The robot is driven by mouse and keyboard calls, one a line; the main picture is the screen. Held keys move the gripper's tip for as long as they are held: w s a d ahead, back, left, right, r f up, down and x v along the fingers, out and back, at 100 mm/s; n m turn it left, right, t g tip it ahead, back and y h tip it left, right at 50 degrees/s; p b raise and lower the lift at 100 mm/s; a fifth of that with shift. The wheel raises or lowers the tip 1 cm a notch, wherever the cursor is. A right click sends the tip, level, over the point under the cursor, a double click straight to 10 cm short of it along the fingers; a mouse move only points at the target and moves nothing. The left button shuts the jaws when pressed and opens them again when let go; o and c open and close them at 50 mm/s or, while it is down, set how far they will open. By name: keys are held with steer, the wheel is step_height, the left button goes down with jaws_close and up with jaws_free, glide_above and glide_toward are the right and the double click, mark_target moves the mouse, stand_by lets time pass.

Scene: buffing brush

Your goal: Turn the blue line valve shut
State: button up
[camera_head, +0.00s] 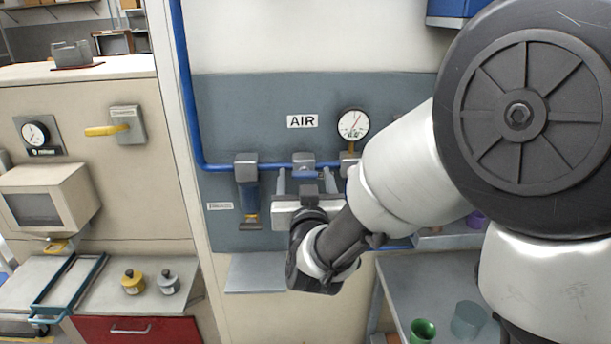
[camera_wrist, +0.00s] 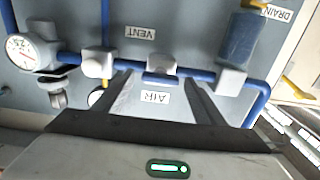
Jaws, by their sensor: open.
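The blue line (camera_head: 222,166) runs down the wall and then across the grey-blue panel. Its valve (camera_head: 303,160) is a grey body with a short blue handle (camera_head: 306,174), below the AIR label. In the wrist view, where the label is upside down, the valve (camera_wrist: 162,62) and its blue handle (camera_wrist: 160,79) show near the middle. My gripper (camera_head: 306,177) is open, with one finger on each side of the handle. In the wrist view my gripper (camera_wrist: 160,84) shows a gap to the handle on both sides. I cannot tell whether the fingertips reach its depth.
A blue filter (camera_head: 248,190) hangs on the line left of the valve. A pressure gauge (camera_head: 353,124) stands to the right. A yellow-handled switch box (camera_head: 124,124) is on the left cabinet. A grey shelf (camera_head: 256,274) juts out below the panel.

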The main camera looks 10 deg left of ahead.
steer(key=shift+c, duration=0.4)
steer(key=c, duration=1)
